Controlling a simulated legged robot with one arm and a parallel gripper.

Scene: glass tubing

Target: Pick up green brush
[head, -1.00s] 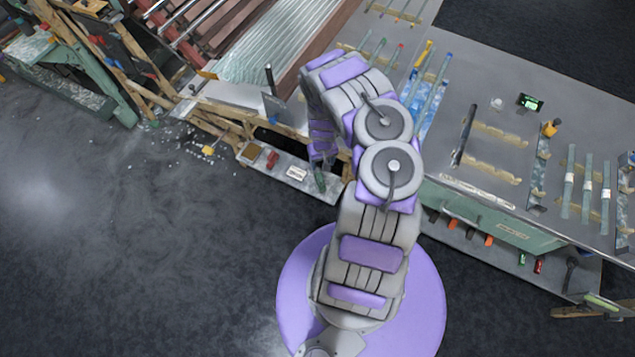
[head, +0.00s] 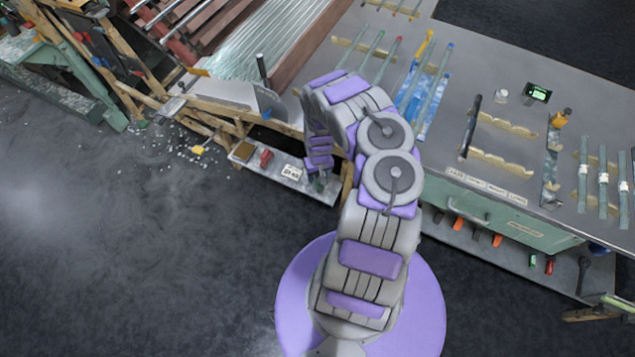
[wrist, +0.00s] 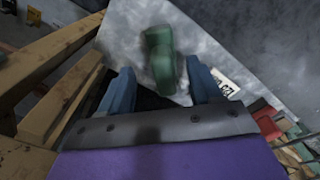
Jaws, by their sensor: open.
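The green brush (wrist: 160,55) lies on a grey metal shelf (wrist: 125,28) in the wrist view, slightly blurred. Its near end reaches between the two blue fingers of my gripper (wrist: 160,84), which is open. The fingers stand apart on either side, and I see no contact with the brush. In the head view my gripper (head: 319,180) hangs down over the right end of the low shelf (head: 262,178). There the brush is mostly hidden by my gripper.
A white label card (head: 291,172) and a red item (head: 266,158) share the shelf left of my gripper. Wooden frame beams (wrist: 55,80) stand close on the left in the wrist view. A bench (head: 500,85) with glass tubes stands right. The dark floor (head: 130,240) is open.

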